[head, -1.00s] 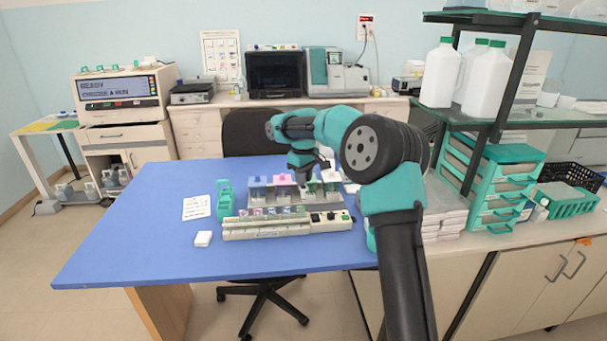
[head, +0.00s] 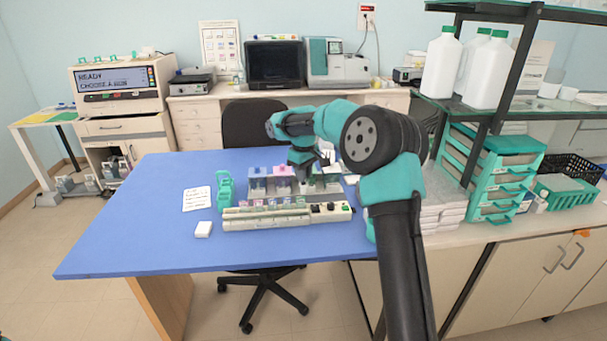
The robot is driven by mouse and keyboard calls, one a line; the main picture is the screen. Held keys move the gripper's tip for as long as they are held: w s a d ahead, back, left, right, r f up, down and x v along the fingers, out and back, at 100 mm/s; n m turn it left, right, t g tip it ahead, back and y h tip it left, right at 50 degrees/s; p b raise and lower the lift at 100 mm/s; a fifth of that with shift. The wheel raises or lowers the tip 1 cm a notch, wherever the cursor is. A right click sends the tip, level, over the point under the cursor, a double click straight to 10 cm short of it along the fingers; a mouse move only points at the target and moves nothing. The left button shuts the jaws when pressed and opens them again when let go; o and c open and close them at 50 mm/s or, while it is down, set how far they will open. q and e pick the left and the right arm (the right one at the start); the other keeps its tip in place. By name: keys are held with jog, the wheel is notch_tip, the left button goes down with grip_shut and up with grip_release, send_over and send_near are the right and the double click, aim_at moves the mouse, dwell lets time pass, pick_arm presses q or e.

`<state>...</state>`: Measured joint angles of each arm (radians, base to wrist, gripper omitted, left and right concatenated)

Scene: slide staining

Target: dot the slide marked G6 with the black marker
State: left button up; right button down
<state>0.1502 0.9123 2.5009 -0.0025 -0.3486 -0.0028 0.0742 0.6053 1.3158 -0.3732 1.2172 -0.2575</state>
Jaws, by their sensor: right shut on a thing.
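My right gripper (head: 304,178) reaches in over the row of staining jars at the back middle of the table. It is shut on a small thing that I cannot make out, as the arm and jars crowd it. In front lies a long cream-coloured bench unit (head: 265,225) with several small pale and coloured pieces along its back edge. They may be slides, but their markings are too small to read, so I cannot pick out G6. I cannot make out the black marker for certain. My left gripper is not in view.
A blue-lidded jar (head: 257,172) and a pink-lidded jar (head: 282,171) stand left of the gripper. A green rack (head: 225,190), a written sheet (head: 197,199) and a small white block (head: 203,229) lie further left. The left part of the blue table (head: 130,235) is clear.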

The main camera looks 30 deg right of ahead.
jog(key=shift+f, duration=0.45)
dwell(2.0)
jog(key=shift+r, duration=0.1)
jog(key=shift+r, duration=3)
